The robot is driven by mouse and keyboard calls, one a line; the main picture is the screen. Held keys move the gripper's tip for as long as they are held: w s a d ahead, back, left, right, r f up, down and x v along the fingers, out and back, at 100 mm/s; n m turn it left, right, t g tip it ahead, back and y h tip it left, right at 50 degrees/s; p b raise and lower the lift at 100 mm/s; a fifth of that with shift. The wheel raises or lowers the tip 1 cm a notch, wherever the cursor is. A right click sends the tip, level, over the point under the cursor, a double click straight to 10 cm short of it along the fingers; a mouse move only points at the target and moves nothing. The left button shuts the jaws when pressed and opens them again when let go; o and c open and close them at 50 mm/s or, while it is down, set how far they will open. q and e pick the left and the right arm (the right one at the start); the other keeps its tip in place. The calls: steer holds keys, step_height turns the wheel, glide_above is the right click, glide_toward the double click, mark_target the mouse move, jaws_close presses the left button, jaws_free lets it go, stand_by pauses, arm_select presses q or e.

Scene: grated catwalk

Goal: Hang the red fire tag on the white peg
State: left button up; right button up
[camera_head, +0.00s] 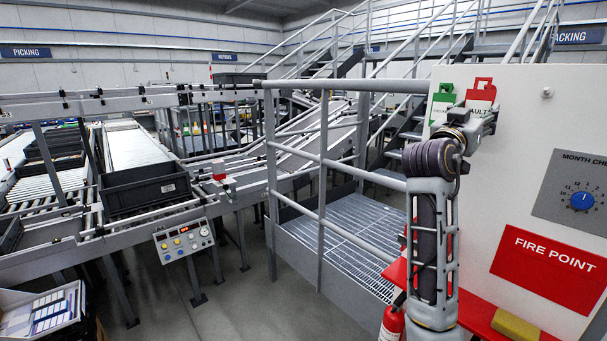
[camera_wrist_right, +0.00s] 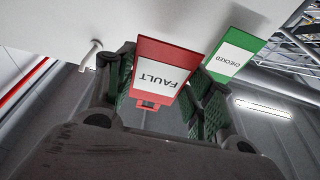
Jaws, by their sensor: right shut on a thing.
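The red tag (camera_head: 482,94), marked FAULT, is upright in front of the white board, its slotted top showing above my right gripper (camera_head: 482,121). In the right wrist view the red tag (camera_wrist_right: 163,71) appears upside down between the two green-padded fingers, which are shut on it. A short white peg (camera_head: 547,92) sticks out of the board to the right of the tag. In the right wrist view the peg (camera_wrist_right: 91,55) is left of the fingers, apart from the tag. Whether anything behind the tag supports it is hidden. My left gripper is out of view.
A green CHECKED tag (camera_head: 442,101) is close on the left of the red tag. The board also carries a blue-knob dial (camera_head: 582,201) and a FIRE POINT sign (camera_head: 547,268). A red shelf (camera_head: 478,318) with a yellow block (camera_head: 515,325) and railings (camera_head: 322,150) stand nearby.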

steer(key=shift+s+a, duration=0.3)
stand_by(0.6)
